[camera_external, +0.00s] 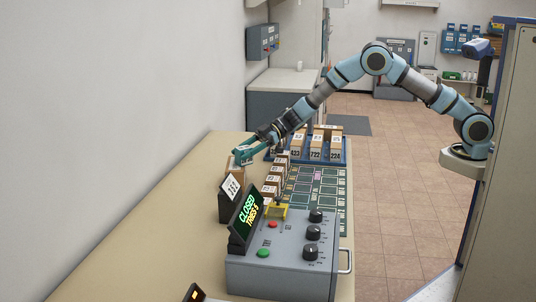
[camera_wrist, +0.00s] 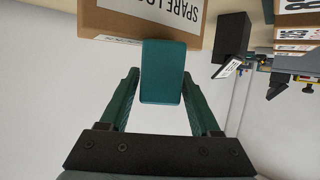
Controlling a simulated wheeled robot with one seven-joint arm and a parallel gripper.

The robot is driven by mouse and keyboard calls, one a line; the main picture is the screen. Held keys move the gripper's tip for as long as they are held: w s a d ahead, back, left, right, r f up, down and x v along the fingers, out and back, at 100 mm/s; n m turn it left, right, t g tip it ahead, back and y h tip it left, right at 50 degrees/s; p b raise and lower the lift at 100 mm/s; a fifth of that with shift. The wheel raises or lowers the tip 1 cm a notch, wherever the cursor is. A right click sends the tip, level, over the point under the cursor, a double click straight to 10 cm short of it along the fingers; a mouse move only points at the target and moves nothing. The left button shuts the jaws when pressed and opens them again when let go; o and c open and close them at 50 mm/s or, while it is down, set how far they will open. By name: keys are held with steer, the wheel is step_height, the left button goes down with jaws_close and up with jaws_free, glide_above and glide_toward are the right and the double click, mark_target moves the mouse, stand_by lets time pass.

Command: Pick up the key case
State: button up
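A teal block (camera_wrist: 162,72), which looks like the key case, shows between my fingertips in the wrist view. Its upper end overlaps the edge of a brown box (camera_wrist: 125,25) with partly visible "SPARE LO…" lettering. My gripper (camera_wrist: 162,76) has one teal finger on each side of the block, with the tips very close to its sides. I cannot tell whether they press on it. In the external view my gripper (camera_external: 242,154) is low over the far left of the table, at a small brown box (camera_external: 235,171); the block is not clearly separable from the fingers there.
On the tan table (camera_external: 150,215) are a grey control box (camera_external: 285,262) with knobs and a "CLOSED" display (camera_external: 246,216), a black-and-white sign (camera_external: 230,190), and numbered brown boxes in a blue rack (camera_external: 334,149). The wall is close on the left. The table's near left is clear.

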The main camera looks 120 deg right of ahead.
mark_target(243, 147)
jaws_close()
stand_by(0.4)
step_height(243, 147, up, 9)
steer(key=shift+f+b, duration=0.1)
steer(key=shift+b, duration=0.8)
steer(key=shift+w+d+r+b, duration=0.25)
steer(key=shift+w+d+b, duration=0.2)
steer(key=shift+b, duration=0.15)
steer(key=shift+w+d+r+b, duration=0.2)
steer(key=shift+w+d+b, duration=0.25)
steer(key=shift+b, duration=0.1)
step_height(243, 147, down, 9)
steer(key=shift+w+d+f+p, duration=0.15)
steer(key=shift+f+p, duration=0.05)
steer(key=shift+p, duration=0.35)
